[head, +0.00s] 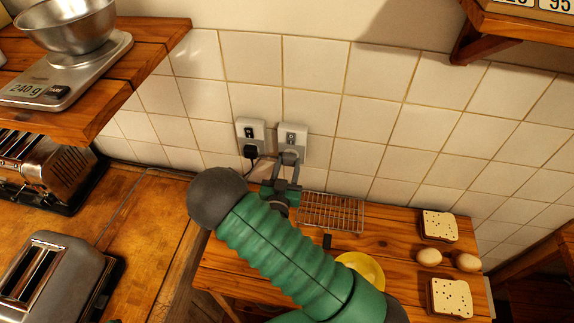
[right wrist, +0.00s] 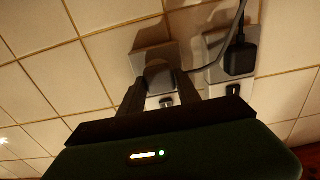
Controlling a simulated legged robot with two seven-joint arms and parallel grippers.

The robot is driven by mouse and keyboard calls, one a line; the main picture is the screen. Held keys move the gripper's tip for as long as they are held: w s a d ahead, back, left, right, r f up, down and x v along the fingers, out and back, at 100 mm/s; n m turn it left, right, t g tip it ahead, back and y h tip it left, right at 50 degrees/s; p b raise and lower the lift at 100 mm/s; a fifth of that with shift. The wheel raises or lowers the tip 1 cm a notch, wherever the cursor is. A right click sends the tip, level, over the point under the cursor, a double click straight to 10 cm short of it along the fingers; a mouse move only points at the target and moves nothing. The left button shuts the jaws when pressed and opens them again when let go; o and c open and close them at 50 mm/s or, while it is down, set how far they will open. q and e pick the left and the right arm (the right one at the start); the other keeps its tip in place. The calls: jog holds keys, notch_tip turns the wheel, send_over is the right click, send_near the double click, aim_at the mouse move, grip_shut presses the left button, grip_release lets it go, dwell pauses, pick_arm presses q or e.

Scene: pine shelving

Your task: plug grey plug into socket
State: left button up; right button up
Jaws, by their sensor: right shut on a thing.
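The grey plug (head: 289,157) is between the fingers of my right gripper (head: 286,168), against the lower part of the right wall socket (head: 293,133). In the right wrist view the grey plug (right wrist: 158,74) sits between the fingertips (right wrist: 160,84), in front of the socket plate (right wrist: 153,53). It looks touching or very close; I cannot tell how deep it sits. The left wall socket (head: 250,128) holds a black plug (head: 250,151) with a dark cord. My left gripper is not in view.
A wire rack (head: 331,212), a yellow plate (head: 362,270), bread slices (head: 439,226) and two eggs (head: 429,257) are on the wooden shelf below. A toaster (head: 50,277) stands at left. A scale (head: 67,72) with a metal bowl (head: 64,22) sits on the upper left shelf.

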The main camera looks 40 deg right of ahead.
jog(key=shift+s+d, duration=0.1)
dwell(0.3)
jog(key=shift+w+d, duration=0.3)
jog(key=o, duration=1.4)
jog(key=shift+c, duration=0.2)
